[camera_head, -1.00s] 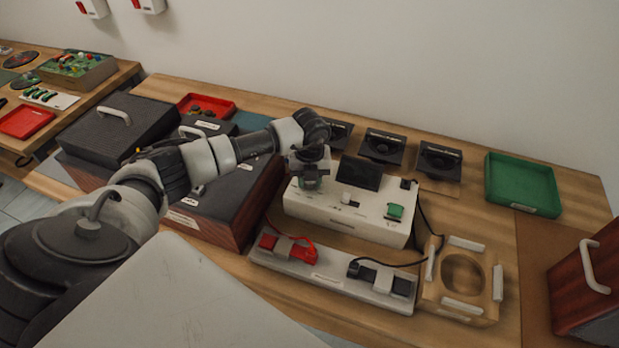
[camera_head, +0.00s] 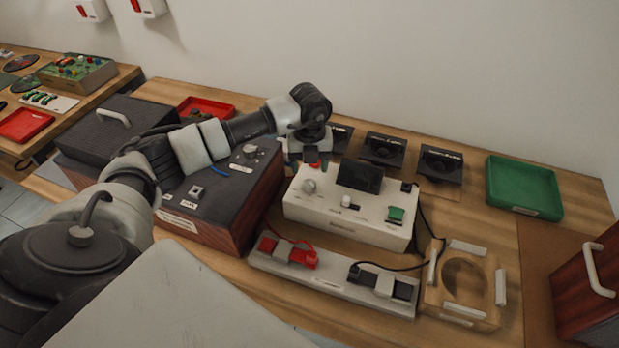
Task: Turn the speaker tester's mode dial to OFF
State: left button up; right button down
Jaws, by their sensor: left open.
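The speaker tester (camera_head: 340,223) is a white box with a dark screen (camera_head: 360,176) in the middle of the bench. Its round grey dial (camera_head: 309,186) is in plain view at the left of the top face; its markings are too small to read. A small white knob (camera_head: 346,202) and a green switch (camera_head: 396,214) sit farther right. My left gripper (camera_head: 311,156) is over the tester's back left corner, behind and apart from the dial, pointing down. It is open and appears empty. My right gripper is not in view.
A rail with red and black clips (camera_head: 330,276) lies in front of the tester, a wooden ring fixture (camera_head: 460,286) to its right. Speaker drivers (camera_head: 383,148) stand behind. A green tray (camera_head: 524,184) is at right, a dark-topped wooden box (camera_head: 215,190) at left.

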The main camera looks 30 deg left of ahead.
aim_at(309, 183)
pick_arm(q)
jog(key=shift+r, duration=2.2)
jog(key=shift+s+f, duration=0.1)
